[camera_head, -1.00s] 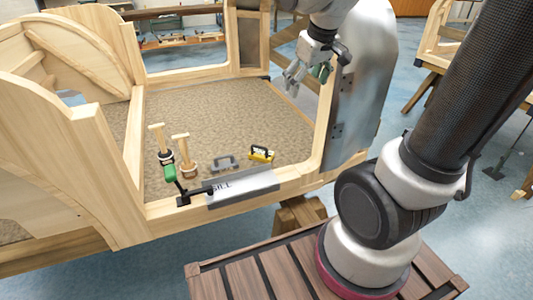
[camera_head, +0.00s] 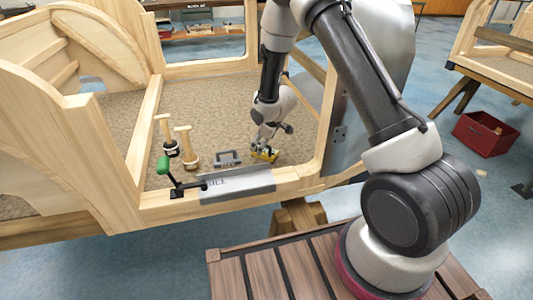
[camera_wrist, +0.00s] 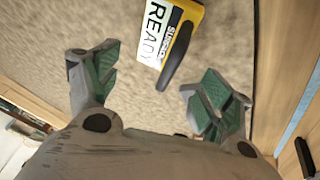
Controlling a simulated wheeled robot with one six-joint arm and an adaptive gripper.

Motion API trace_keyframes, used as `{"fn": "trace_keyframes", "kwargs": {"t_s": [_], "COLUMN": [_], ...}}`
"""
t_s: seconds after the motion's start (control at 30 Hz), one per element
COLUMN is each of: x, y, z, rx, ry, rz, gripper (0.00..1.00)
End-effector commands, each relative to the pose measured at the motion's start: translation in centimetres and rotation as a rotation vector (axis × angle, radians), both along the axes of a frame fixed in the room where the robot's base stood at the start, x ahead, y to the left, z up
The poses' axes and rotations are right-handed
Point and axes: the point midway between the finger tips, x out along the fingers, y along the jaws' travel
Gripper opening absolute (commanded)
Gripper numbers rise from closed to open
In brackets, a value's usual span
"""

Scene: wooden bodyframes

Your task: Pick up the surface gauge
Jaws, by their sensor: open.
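A yellow block tool with a black handle (camera_head: 266,157) lies on the carpeted floor inside the wooden frame. I take it to be the surface gauge. In the wrist view it (camera_wrist: 170,32) carries a white label reading "READY" and a smaller word that is hard to read. My gripper (camera_head: 262,143) is right over it, pointing down. In the wrist view its green-padded fingers (camera_wrist: 166,72) are spread wide and empty, with the tool's dark handle between and slightly beyond them. The gripper hides part of the tool in the head view.
A grey handled tool (camera_head: 228,158) lies just left of the yellow one. Two wooden-handled tools (camera_head: 188,148) stand further left. The grey panel (camera_head: 375,70) stands right.

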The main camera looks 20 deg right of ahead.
Motion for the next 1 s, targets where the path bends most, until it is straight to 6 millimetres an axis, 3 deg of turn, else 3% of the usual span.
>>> {"fn": "trace_keyframes", "kwargs": {"t_s": [0.3, 0.6, 0.9, 1.0], "x": [1.8, 2.1, 2.1, 2.1], "y": [0.3, 0.4, 0.4, 0.4], "z": [-4.3, -4.7, -4.7, -4.7], "rx": [0.000, 0.000, 0.000, 0.000], "ry": [0.001, 0.001, 0.001, 0.001], "rz": [-0.001, -0.002, -0.001, -0.001], "gripper": [0.81, 0.81, 0.28, 0.25]}}
